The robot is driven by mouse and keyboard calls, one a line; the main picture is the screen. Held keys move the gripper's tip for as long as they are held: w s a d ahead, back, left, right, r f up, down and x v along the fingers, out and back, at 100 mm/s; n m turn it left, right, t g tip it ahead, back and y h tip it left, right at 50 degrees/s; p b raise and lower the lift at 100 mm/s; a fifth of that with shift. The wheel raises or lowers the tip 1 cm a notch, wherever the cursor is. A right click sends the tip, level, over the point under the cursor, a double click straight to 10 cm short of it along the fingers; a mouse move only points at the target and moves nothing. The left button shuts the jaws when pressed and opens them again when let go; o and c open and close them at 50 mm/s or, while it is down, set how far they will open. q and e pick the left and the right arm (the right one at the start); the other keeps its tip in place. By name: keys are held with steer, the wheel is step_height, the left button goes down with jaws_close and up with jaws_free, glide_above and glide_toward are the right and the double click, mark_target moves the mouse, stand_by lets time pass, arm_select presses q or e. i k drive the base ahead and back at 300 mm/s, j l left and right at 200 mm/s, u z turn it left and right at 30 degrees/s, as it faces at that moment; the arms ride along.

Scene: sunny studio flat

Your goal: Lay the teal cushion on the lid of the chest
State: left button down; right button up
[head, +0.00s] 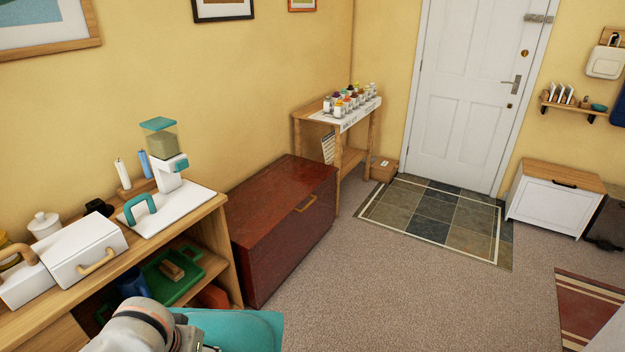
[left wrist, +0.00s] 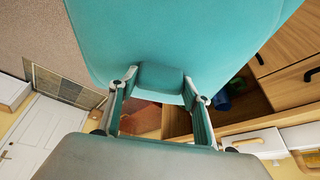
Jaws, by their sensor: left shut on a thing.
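The teal cushion (head: 245,328) shows at the bottom edge of the head view, partly cut off. It fills the top of the left wrist view (left wrist: 180,35). My left gripper (left wrist: 160,85) is shut on a raised teal part at the cushion's near edge. In the head view my left wrist is at the bottom, and its fingertips are hidden or out of frame. The dark red-brown chest (head: 275,205) stands against the yellow wall, its lid closed and bare, with a brass-coloured handle on the front. The cushion is nearer to me than the chest, apart from it. My right gripper is not in view.
A wooden shelf unit (head: 185,228) with a dispenser, white boxes and a jar stands left of the chest. A small table (head: 350,125) with several jars stands beyond it. Carpet (head: 385,290) right of the chest is clear. A white cabinet (head: 550,200) stands far right.

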mark_target(284, 190)
steer(key=i+z, duration=0.25)
steer(key=i, duration=0.2)
steer(key=i+z, duration=0.25)
steer(key=i, duration=1.25)
steer(key=i+u, duration=0.15)
steer(key=i, duration=0.35)
steer(key=i+l+u, duration=0.15)
steer(key=i, duration=0.3)
steer(key=i+u, duration=0.25)
steer(key=i, duration=0.2)
steer(key=i+u, duration=0.25)
steer(key=i, duration=0.2)
